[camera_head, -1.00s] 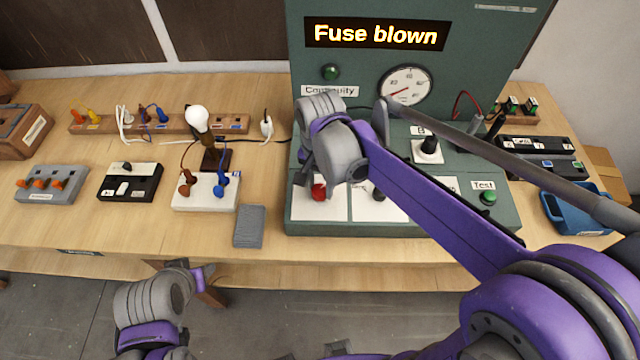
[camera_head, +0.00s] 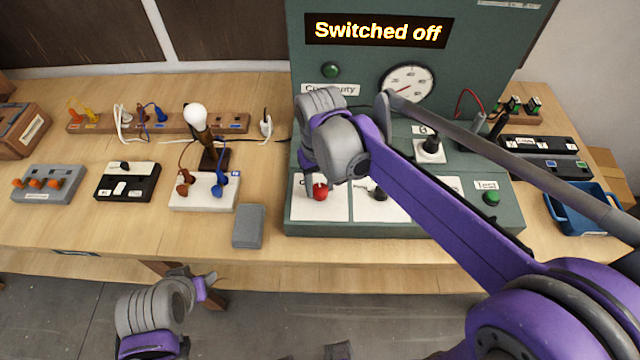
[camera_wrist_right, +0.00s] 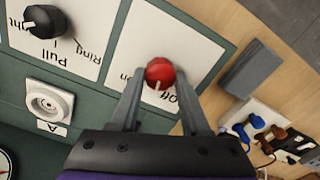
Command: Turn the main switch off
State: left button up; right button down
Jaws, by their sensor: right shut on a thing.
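The main switch is a red round knob (camera_head: 320,191) on a white plate (camera_head: 335,208) at the front left of the green test bench. In the right wrist view the red knob (camera_wrist_right: 159,72) sits between the two fingers of my right gripper (camera_wrist_right: 160,80), which is shut on it. A pale mark on the knob points down in that view, near the "Off" lettering; "On" lies to the left. The display (camera_head: 378,30) reads "Switched off". My left gripper (camera_head: 206,287) is low at the front left, below the table edge, away from the bench; its jaws are unclear.
A grey block (camera_head: 249,226) lies left of the bench. A lamp with a white bulb (camera_head: 195,117) and a white terminal block (camera_head: 205,192) stand farther left. A black knob (camera_head: 377,193) is right of the red one. A blue bin (camera_head: 583,212) is at right.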

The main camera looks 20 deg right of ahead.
aim_at(320, 189)
jog(key=n, duration=0.3)
jog(key=shift+n, duration=0.3)
jog(key=shift+n+b, duration=0.3)
jog(key=shift+n, duration=1.5)
jog(key=shift+c, duration=1.9)
grip_release()
notch_tip(320, 189, up, 11)
jog(key=shift+p, duration=0.35)
jog(key=shift+s+f, duration=0.1)
jog(key=shift+f, duration=0.05)
